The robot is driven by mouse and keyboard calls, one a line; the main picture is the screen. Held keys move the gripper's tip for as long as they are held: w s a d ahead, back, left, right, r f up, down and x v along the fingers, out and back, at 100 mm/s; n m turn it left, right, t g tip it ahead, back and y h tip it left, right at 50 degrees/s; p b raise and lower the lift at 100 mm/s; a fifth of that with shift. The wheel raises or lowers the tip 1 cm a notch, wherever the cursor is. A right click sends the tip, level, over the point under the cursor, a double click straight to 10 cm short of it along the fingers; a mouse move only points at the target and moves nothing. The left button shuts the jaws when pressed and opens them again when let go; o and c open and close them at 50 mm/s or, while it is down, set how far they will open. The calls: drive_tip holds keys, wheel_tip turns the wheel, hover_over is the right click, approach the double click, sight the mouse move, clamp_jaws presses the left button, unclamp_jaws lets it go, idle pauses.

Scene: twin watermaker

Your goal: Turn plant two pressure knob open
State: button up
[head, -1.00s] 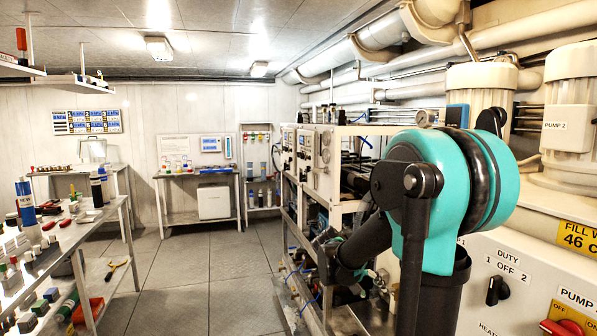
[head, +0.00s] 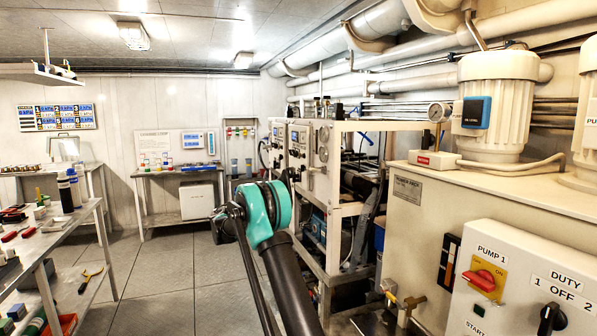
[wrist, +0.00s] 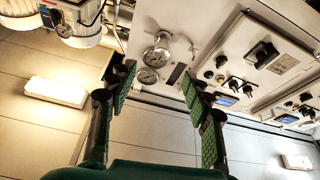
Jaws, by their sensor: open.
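In the wrist view, my gripper (wrist: 158,82) is open and empty, with its green-padded fingers spread wide. Beyond the fingers is a pale panel (wrist: 215,25) with two round gauges (wrist: 157,56), a dark label and a small silvery handle-like fitting (wrist: 193,48). Several black knobs (wrist: 263,53) and a small blue display sit further right on it. I cannot tell which control is plant two's pressure knob. In the head view, the plant rack with upright panels (head: 322,147) stands beyond my teal arm joint. My gripper cannot be made out clearly there.
A workbench (head: 58,232) with tools runs along the left. A white control box (head: 520,275) with a red Pump 1 switch (head: 484,280) is near right, below a large pump (head: 492,105). The tiled floor (head: 165,280) between is clear. Pipes run along the upper right.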

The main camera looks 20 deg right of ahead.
sight(310, 171)
drive_tip(key=x, duration=1.1)
drive_tip(key=r+x, duration=0.1)
drive_tip(key=x, duration=0.4)
drive_tip(key=shift+w, duration=0.45)
drive_tip(key=shift+c, duration=0.2)
clamp_jaws()
